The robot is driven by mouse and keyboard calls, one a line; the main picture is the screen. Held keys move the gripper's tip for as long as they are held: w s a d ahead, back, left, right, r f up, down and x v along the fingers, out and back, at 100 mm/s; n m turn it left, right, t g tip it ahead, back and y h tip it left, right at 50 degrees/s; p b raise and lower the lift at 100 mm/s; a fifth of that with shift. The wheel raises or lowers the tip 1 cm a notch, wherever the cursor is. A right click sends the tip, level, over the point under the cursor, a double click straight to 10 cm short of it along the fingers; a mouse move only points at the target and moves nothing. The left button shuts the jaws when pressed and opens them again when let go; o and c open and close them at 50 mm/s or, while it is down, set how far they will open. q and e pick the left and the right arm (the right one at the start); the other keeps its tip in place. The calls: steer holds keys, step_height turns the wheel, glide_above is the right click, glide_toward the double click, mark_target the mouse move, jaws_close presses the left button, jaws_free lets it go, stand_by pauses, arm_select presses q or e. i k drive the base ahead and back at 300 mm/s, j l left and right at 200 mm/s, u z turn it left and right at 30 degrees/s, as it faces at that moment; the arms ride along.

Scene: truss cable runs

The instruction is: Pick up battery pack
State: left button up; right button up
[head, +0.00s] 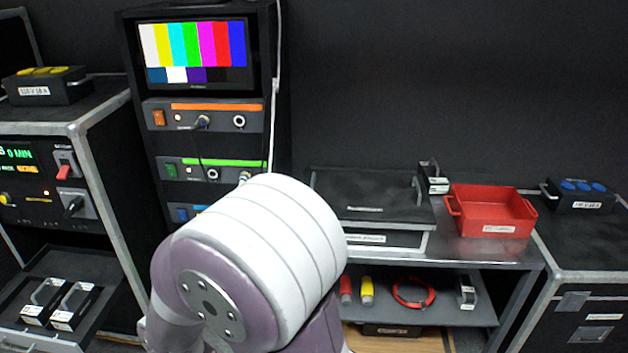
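Several black blocks with pale handles and white labels look like battery packs. One block (42,303) and a second block (77,306) stand side by side in an open drawer (20,335) at the lower left. Another block (433,179) stands on the right-hand bench beside a red bin. A similar small one (467,293) is on the shelf below. One of my arms, white and purple, fills the lower middle and hides part of the rack and bench. Neither gripper shows.
A rack with a colour-bar monitor (196,52) stands behind my arm. The red bin (492,211) is on the bench. The shelf holds red and yellow items and a red cable coil (412,293). Cases with power boxes (47,86) (580,194) flank both sides.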

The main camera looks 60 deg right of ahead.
mark_target(437, 183)
steer(key=z, duration=2.65)
steer(key=i+l+u, duration=0.25)
steer(key=i, duration=0.3)
steer(key=i+l+u, duration=0.25)
steer(key=i+l, duration=0.3)
steer(key=i+l+u, duration=0.2)
steer(key=i+l, duration=0.25)
steer(key=l, duration=0.15)
steer(key=i+l+u, duration=0.25)
steer(key=i+l, duration=0.2)
steer(key=l, duration=0.2)
